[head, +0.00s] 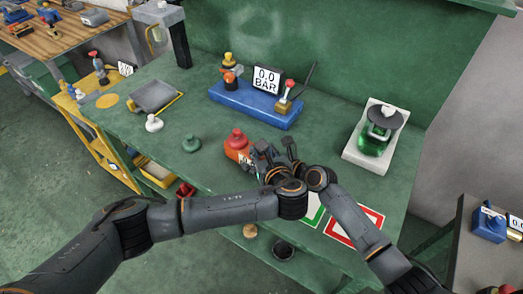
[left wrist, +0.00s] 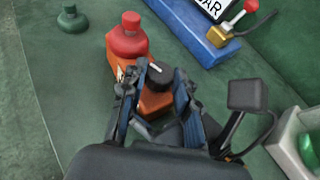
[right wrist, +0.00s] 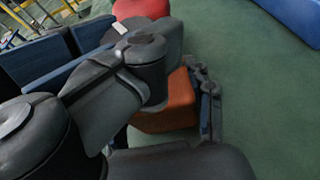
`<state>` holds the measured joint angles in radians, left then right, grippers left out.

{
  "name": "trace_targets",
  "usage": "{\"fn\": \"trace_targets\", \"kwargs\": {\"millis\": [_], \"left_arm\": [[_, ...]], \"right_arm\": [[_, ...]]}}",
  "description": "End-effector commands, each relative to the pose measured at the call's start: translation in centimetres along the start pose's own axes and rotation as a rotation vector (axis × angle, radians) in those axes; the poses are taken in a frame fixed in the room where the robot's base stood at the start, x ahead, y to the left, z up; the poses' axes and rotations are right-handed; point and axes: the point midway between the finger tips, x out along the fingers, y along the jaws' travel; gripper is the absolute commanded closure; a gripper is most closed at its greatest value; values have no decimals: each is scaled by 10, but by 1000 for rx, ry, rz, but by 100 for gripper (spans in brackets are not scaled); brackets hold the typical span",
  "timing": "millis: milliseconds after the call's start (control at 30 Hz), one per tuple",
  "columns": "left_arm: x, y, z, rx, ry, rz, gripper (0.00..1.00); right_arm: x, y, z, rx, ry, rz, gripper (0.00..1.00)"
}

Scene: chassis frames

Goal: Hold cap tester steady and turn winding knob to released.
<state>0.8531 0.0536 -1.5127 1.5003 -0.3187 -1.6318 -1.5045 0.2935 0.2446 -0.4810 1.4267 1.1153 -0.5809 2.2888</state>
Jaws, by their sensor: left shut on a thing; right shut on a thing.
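The cap tester (head: 238,145) is an orange-red body with a red cap (left wrist: 127,38), standing on the green bench. Its black winding knob (left wrist: 160,76) has a white line and shows in the left wrist view. My left gripper (left wrist: 161,82) is shut on the knob, one finger on each side. My right gripper (head: 259,157) is shut on the tester's body; in the right wrist view the orange body (right wrist: 170,115) sits between its fingers. The left gripper's links hide much of the tester there. In the head view the knob is hidden behind the grippers.
A blue base (head: 255,106) with a 0.0 BAR display (head: 267,79) stands behind the tester. A white stand with a green jar (head: 375,140) is at right. Red-bordered (head: 354,227) and green-bordered cards lie in front. A green knob-like piece (head: 191,144) and a grey tray (head: 155,95) are at left.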

Motion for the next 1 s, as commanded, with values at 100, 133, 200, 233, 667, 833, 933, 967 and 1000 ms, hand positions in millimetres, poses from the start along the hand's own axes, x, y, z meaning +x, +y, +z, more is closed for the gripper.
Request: {"fn": "trace_targets", "kwargs": {"millis": [100, 133, 200, 233, 667, 833, 933, 967, 1000], "left_arm": [[1, 0, 2, -8, -4, 13, 100], [1, 0, 2, -8, -4, 14, 100], [1, 0, 2, -9, -4, 16, 100], [1, 0, 2, -9, -4, 16, 100], [1, 0, 2, -7, -3, 15, 46], [0, 0, 1, -6, -2, 15, 46], [-2, 0, 0, -6, -1, 13, 46], [-4, 0, 0, -6, -1, 12, 46], [-7, -1, 0, -6, -1, 12, 46]], "right_arm": [[1, 3, -1, 1, 2, 6, 94], [1, 3, -1, 1, 2, 6, 94], [1, 3, -1, 1, 2, 6, 94], [1, 3, -1, 2, 2, 6, 94], [0, 3, -2, 2, 3, 5, 94], [0, 2, -2, 2, 3, 4, 94], [0, 2, -2, 2, 3, 4, 94], [0, 2, -2, 2, 3, 3, 94], [0, 1, -2, 2, 3, 3, 94]]}}
